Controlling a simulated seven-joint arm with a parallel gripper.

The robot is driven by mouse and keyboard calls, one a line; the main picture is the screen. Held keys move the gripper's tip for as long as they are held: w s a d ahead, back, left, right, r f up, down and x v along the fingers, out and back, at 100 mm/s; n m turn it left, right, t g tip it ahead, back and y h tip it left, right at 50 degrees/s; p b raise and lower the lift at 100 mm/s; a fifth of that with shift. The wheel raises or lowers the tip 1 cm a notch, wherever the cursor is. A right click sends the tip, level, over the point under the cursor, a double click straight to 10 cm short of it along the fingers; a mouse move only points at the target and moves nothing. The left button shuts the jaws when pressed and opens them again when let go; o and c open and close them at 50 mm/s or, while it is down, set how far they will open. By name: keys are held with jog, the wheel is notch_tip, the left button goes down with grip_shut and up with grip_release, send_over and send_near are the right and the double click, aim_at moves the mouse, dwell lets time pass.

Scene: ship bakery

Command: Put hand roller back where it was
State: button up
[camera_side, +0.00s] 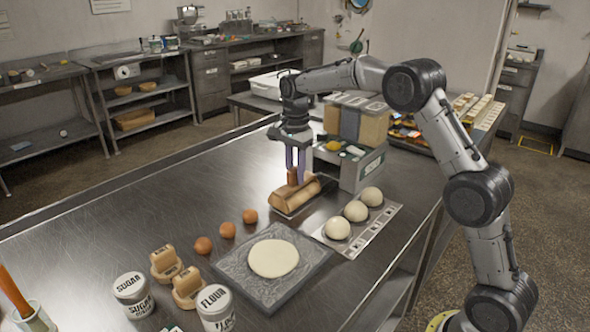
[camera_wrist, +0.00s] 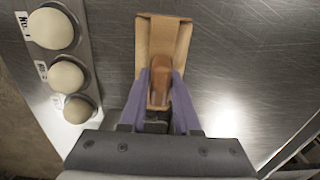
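The hand roller (camera_wrist: 161,80) has a brown wooden handle, which stands between my fingertips in the wrist view. In the side view its handle (camera_side: 293,177) shows below the fingers. My gripper (camera_side: 297,168) points straight down, and its two purple fingers (camera_wrist: 163,90) lie close along both sides of the handle, apparently gripping it. A tan wooden holder (camera_side: 296,195), on a dark base on the steel table, is directly under and around the roller; it also shows in the wrist view (camera_wrist: 164,24). Whether the roller rests fully in the holder or hangs slightly above is hidden.
A tray of dough balls (camera_side: 377,220) lies just right of the holder, and a grey box stand (camera_side: 362,168) stands behind it. A slab (camera_side: 300,252) with flat dough, several eggs (camera_side: 228,230), and jars (camera_side: 133,290) are nearer the front. The table's left is clear.

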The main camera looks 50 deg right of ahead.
jog(key=o, duration=0.4)
jog(key=shift+s+f, duration=0.1)
jog(key=shift+f, duration=0.3)
jog(key=shift+r, duration=0.8)
notch_tip(320, 180, up, 12)
jog(key=shift+r, duration=0.15)
jog(key=s+a+r+n+t, duration=0.1)
jog(key=s+a+r+n, duration=0.15)
jog(key=s+n, duration=0.4)
jog(key=s+a+r+n+t, duration=0.2)
jog(key=s+a+n, duration=0.15)
jog(key=s, duration=0.65)
jog(key=s+a+f+n+t, duration=0.1)
jog(key=s+f+n, duration=0.1)
jog(key=s, duration=0.4)
jog(key=s+a+f+n, duration=0.1)
jog(key=s+f+n, duration=0.2)
jog(key=s+f, duration=0.2)
jog(key=s+f+n+t, duration=0.1)
jog(key=s+f+n, duration=0.2)
jog(key=s, duration=0.3)
jog(key=shift+s+a+f+t, duration=0.3)
jog(key=shift+a+f, duration=0.1)
